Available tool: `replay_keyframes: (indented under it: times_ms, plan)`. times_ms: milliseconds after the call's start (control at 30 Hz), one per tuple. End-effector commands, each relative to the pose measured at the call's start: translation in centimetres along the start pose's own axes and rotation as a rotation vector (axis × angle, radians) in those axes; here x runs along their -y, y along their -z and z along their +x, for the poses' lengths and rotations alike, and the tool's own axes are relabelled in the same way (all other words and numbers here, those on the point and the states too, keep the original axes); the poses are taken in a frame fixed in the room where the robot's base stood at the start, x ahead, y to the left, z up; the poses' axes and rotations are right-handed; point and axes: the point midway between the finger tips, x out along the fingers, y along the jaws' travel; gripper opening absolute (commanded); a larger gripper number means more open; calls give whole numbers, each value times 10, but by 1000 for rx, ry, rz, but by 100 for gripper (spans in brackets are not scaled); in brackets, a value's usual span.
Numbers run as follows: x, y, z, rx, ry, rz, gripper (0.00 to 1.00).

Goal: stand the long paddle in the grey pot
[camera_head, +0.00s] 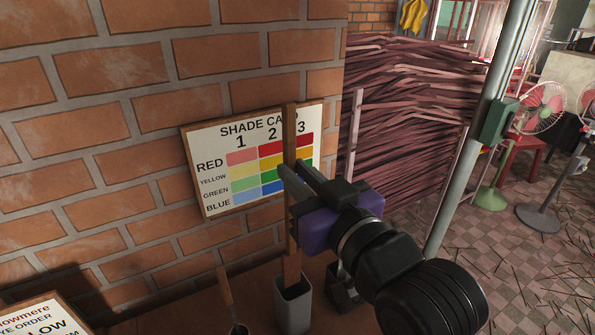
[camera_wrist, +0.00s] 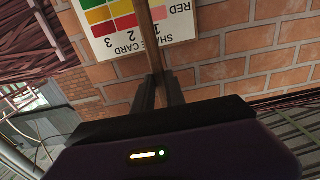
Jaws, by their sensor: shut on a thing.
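The long paddle (camera_head: 291,262) is a brown wooden strip, held close to upright. Its lower end shows at the mouth of the grey pot (camera_head: 293,314), seemingly inside the rim; how deep it reaches is hidden. My gripper (camera_head: 288,174) is shut on the paddle's shaft, well above the pot, coming from the right. In the wrist view, the paddle (camera_wrist: 147,38) runs up from between my gripper's fingertips (camera_wrist: 157,78). The pot is out of sight in the wrist view.
The brick wall (camera_head: 120,150) with the shade card (camera_head: 240,190) stands close behind the paddle. A shorter wooden handle (camera_head: 226,288) stands left of the pot. A dark container (camera_head: 342,290) is to its right, partly behind my arm. A pole (camera_head: 490,115) rises farther right.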

Motion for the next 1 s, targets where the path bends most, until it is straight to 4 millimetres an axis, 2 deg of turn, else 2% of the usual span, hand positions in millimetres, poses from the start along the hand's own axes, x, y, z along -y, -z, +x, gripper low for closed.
replay_keyframes:
  times_ms: [33, 1000]
  plan:
    - [0, -7, 0, -1, 0, 1, 0]
    - [0, -76, 0, -1, 1, 0, 0]
